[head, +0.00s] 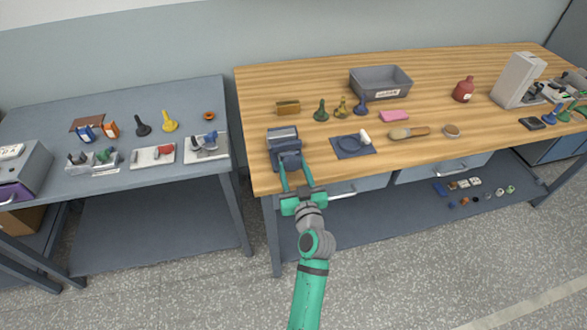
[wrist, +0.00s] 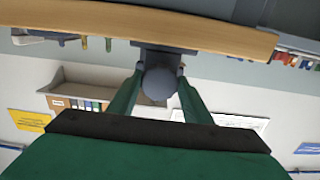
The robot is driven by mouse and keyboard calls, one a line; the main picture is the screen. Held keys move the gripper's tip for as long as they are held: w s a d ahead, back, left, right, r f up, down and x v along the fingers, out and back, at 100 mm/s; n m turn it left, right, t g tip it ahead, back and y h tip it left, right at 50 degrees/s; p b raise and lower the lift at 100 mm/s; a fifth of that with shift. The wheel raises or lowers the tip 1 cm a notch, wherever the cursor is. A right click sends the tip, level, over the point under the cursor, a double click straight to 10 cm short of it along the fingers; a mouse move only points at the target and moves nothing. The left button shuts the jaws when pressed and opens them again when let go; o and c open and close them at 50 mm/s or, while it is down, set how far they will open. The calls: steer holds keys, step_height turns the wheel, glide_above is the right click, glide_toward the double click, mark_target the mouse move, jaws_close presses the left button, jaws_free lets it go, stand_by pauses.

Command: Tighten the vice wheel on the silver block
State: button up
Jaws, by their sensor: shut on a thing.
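The blue-grey vice (head: 285,157) stands at the left front edge of the wooden bench. A silver block (head: 282,133) shows at its top, between the jaws as far as I can see. The vice wheel (wrist: 160,84) is a dark round knob facing me in the wrist view. My gripper (head: 293,166) reaches the front of the vice from the near side. Its green fingers are shut on the wheel, one on each side. In the head view the wheel is mostly hidden by my gripper.
Right of the vice lie a dark blue mat (head: 352,151) with a white piece, a brush (head: 408,132) and a pink block (head: 394,117). A grey bin (head: 381,83) stands behind. A grey table (head: 112,115) with several small tools is at left, across a narrow gap.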

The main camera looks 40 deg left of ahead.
steer(key=shift+m, duration=3.1)
steer(key=o, duration=1.1)
steer(key=shift+c, duration=0.2)
steer(key=v, duration=1.1)
steer(key=shift+a, duration=0.1)
